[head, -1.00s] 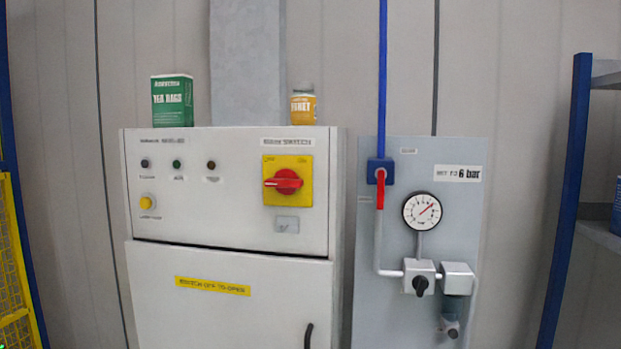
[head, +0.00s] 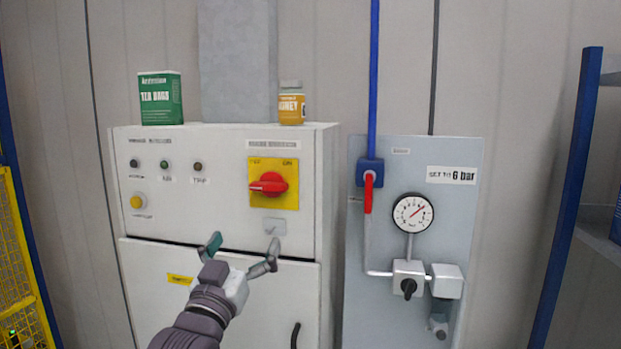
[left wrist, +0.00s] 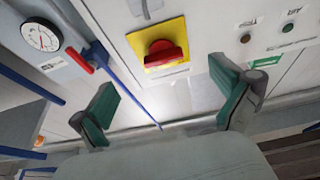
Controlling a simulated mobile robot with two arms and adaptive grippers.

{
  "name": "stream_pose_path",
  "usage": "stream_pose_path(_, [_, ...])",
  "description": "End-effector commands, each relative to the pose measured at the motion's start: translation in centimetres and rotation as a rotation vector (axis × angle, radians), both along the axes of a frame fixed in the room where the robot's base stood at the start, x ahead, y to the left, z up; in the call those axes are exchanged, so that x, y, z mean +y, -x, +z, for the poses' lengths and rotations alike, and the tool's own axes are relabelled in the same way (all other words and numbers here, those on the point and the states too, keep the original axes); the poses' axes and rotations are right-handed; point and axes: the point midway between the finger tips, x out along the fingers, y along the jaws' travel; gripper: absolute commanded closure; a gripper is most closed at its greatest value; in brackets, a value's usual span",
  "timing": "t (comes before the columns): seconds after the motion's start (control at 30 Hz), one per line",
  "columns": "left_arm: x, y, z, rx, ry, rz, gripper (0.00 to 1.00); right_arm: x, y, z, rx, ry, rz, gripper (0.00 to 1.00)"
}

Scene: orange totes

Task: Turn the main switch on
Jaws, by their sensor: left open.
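The main switch is a red rotary handle (head: 268,183) on a yellow plate (head: 285,200), on the upper right front of a grey cabinet (head: 222,222). The handle lies roughly horizontal, with its narrow end to the left; the plate's upper right is marked ON. My left gripper (head: 241,248) is open and empty, below and a little left of the switch, in front of the cabinet. In the left wrist view the red handle (left wrist: 164,56) shows ahead, above the gap between the spread green-padded fingers (left wrist: 166,106). My right gripper is not in view.
A green tea bags box (head: 161,98) and a honey jar (head: 291,103) stand on the cabinet top. Lamps and a yellow button (head: 138,202) are left of the switch. Right is a panel with a gauge (head: 413,213) and a red valve lever (head: 368,193).

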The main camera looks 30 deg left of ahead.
Motion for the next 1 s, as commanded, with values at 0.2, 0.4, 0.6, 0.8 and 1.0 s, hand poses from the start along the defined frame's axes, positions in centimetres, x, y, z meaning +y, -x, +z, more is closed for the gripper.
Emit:
stream_pose_path(0.2, [0.1, 1.0, 2.7, -0.049, -0.006, 0.008, 0.00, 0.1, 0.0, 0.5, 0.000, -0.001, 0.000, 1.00])
stream_pose_path(0.4, [0.9, -2.2, 4.2, -0.048, -0.007, 0.008, 0.00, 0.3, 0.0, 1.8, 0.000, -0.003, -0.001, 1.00])
stream_pose_path(0.6, [1.8, -6.1, 5.8, -0.047, -0.007, 0.007, 0.00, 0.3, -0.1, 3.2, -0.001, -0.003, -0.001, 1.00])
stream_pose_path(0.8, [2.5, -9.1, 7.0, -0.047, -0.007, 0.007, 0.00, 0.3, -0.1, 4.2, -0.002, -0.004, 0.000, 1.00])
stream_pose_path(1.0, [2.8, -10.6, 7.4, -0.047, -0.009, 0.006, 0.00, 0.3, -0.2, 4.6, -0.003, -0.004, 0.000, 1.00])
